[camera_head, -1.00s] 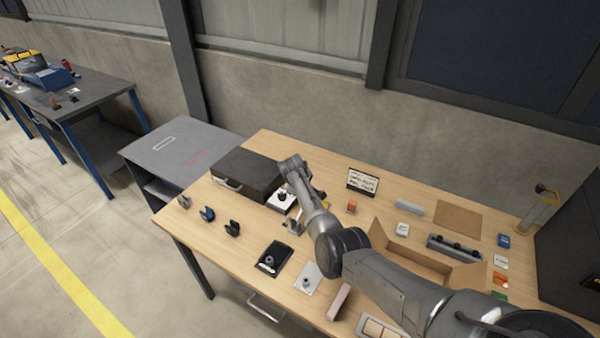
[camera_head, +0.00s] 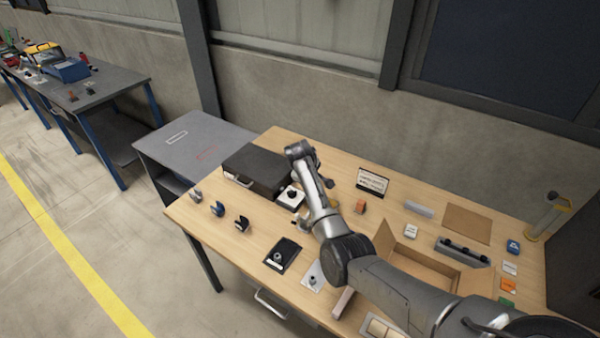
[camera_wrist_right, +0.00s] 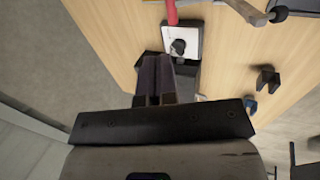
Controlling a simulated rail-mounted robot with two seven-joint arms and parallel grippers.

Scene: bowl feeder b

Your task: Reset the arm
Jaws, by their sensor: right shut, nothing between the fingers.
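My right arm reaches in from the lower right of the head view and bends up over the wooden table (camera_head: 235,195). Its forearm mostly hides the right gripper there. In the right wrist view the right gripper (camera_wrist_right: 156,62) has its two dark fingers together, with nothing visible between them. The fingertips point toward a white plate with a black knob (camera_wrist_right: 193,40); I cannot tell how far above the table they are. This plate seems to be the white-topped piece (camera_head: 288,198) beside the dark box in the head view. My left gripper is not in view.
A dark box (camera_head: 258,166) sits at the table's back left. Several small clips (camera_head: 217,209) line the left side. A black plate (camera_head: 283,256), an open cardboard box (camera_head: 385,240) and a small sign (camera_head: 372,181) surround the arm. A grey side table (camera_head: 185,150) adjoins.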

